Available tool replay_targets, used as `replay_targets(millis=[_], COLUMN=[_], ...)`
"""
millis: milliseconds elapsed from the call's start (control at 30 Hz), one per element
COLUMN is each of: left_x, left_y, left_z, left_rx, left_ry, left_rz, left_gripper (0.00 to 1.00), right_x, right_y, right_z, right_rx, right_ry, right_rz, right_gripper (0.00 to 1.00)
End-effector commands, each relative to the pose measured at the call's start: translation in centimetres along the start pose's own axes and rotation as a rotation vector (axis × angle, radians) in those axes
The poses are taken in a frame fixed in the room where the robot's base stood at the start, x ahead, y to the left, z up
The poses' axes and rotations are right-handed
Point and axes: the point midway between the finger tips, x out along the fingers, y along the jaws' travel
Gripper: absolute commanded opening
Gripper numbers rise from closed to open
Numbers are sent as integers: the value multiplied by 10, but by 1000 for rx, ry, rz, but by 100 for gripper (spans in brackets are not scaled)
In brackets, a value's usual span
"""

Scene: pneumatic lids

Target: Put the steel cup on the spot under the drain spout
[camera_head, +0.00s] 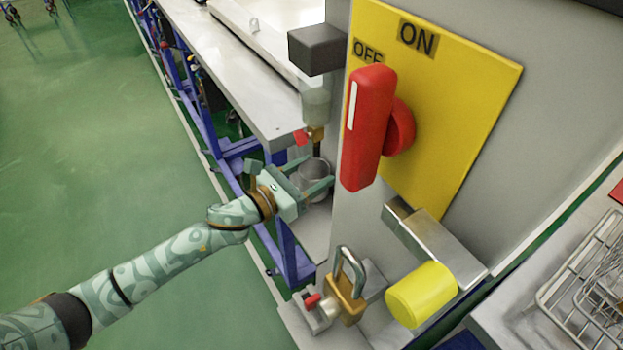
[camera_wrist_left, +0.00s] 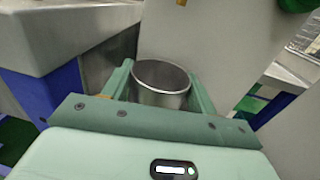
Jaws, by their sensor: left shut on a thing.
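The steel cup (camera_head: 314,176) is upright between the fingers of my left gripper (camera_head: 318,178), which is shut on it. In the left wrist view the cup (camera_wrist_left: 161,84) shows its open rim between the two green fingers (camera_wrist_left: 160,88). The drain spout (camera_head: 316,140), with a brass fitting and a small red handle, hangs just above the cup in the head view. The spot under the spout is hidden, and I cannot tell whether the cup touches the surface below. My right gripper is not in view.
A grey cabinet with a yellow panel (camera_head: 470,90) and a red rotary handle (camera_head: 368,128) stands right of the cup. A brass padlock (camera_head: 345,298) and a yellow cylinder (camera_head: 420,294) are at its foot. A wire basket (camera_head: 590,290) is far right. Green floor is clear at left.

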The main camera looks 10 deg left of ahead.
Motion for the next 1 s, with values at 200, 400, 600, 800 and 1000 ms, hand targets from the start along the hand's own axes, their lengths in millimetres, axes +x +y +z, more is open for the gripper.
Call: replay_targets(millis=[200,400,600,800,1000], left_x=[0,0,0,0,-16], left_y=[0,0,0,0,0], left_z=[-13,-15,-16,-16,-13], left_rx=[-2,-1,-1,-1,-2], left_ry=[-1,-1,-1,-1,1], left_rz=[0,0,0,0,1], left_gripper=[31,31,80,80,80], right_x=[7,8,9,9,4], right_y=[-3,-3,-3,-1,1], right_z=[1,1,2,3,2], right_rx=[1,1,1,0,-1], right_ry=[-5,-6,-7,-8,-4], right_rz=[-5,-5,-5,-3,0], right_gripper=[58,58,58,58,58])
